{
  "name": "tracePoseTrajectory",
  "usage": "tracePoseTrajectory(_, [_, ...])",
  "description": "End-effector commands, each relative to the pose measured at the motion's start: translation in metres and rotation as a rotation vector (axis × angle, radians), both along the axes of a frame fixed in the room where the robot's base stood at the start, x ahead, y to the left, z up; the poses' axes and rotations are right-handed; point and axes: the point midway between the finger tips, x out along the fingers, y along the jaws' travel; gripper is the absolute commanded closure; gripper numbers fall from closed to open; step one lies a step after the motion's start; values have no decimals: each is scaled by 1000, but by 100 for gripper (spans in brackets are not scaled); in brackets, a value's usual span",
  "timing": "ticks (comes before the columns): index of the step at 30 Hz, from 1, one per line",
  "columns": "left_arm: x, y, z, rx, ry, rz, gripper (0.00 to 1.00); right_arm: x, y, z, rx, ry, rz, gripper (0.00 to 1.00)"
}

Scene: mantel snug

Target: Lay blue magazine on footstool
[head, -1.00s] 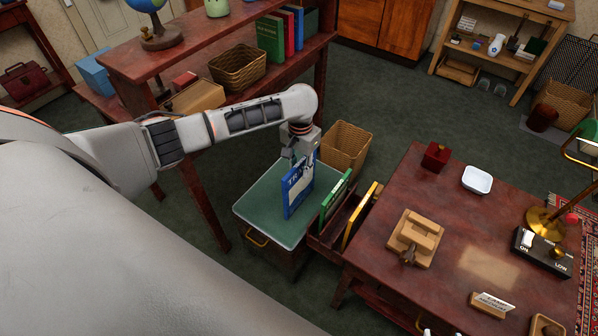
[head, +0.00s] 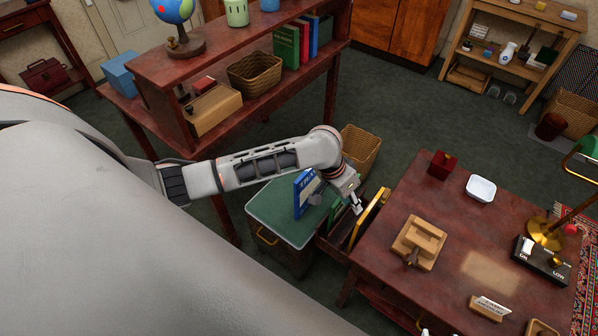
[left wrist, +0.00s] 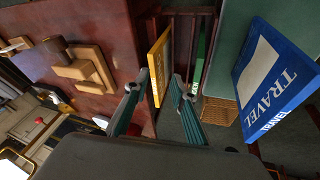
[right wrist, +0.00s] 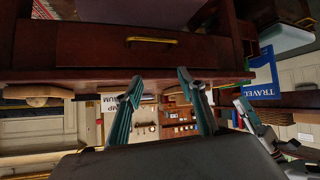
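The blue magazine (head: 302,196), marked TRAVEL, appears to stand on edge on the green-topped footstool (head: 268,209), not flat. It also shows in the left wrist view (left wrist: 278,80) and the right wrist view (right wrist: 264,80). My left gripper (head: 356,209) is to the right of the magazine, apart from it, over the rack beside the desk. In the left wrist view its fingers (left wrist: 157,88) are open, with the yellow magazine (left wrist: 160,62) visible between and beyond them. My right gripper (right wrist: 160,85) is open and empty in front of a wooden drawer. It is out of the head view.
The rack (head: 330,243) holds the yellow and green magazines, the green one mostly hidden by my arm. The desk (head: 400,285) stands close on the right with a wooden press and white dish. A wicker basket (head: 360,150) is behind; shelves stand at back left.

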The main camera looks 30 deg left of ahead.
Motion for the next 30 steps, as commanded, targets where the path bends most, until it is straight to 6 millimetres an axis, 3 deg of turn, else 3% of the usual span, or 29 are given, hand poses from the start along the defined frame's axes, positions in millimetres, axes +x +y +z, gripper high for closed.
tracePoseTrajectory(1, [-16, -26, -1, -62, -49, -22, 75, 0, 0, 0, -1, 0, -1, 60])
tracePoseTrajectory(3, [-28, -52, 6, -133, -136, -41, 75, 0, 0, 1, -1, 0, -1, 60])
tracePoseTrajectory(6, [-44, -75, 17, -213, -259, -39, 75, 1, 0, 1, -1, -1, 0, 60])
tracePoseTrajectory(8, [-52, -79, 20, -240, -327, -24, 75, 1, 0, 2, -1, -4, -1, 60])
tracePoseTrajectory(14, [-88, -50, -8, -209, -492, 62, 75, 2, 0, 4, 0, -7, 0, 60])
tracePoseTrajectory(21, [-155, 12, -44, -36, -636, 102, 75, 2, 0, 4, 0, -7, 0, 60])
tracePoseTrajectory(25, [-184, 35, -52, 48, -677, 88, 75, 2, 0, 4, 0, -6, 0, 60])
tracePoseTrajectory(30, [-199, 47, -55, 92, -699, 75, 75, 1, 0, 3, 0, -4, 0, 60])
